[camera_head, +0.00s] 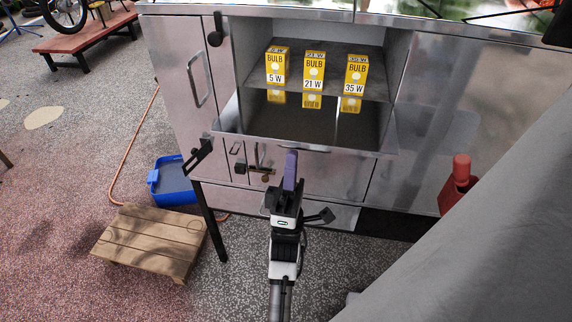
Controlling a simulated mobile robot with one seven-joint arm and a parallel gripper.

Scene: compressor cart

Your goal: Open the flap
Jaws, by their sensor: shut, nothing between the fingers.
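The flap (310,124) is a dark, reflective metal panel below an open compartment (345,53) in the silver cabinet. It is folded down and out toward me, with its long front edge lowest in the picture, so the compartment is uncovered. My gripper (290,156) is in front of the flap, near the middle of its front edge. Its purple fingers are together and hold nothing. I cannot tell whether the fingertips touch the edge.
Yellow bulb boxes marked 5 W (277,67), 21 W (314,71) and 35 W (355,75) stand in the compartment. A blue bin (172,181) and a wooden platform (150,242) are on the floor at left. A red object (459,183) is at right.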

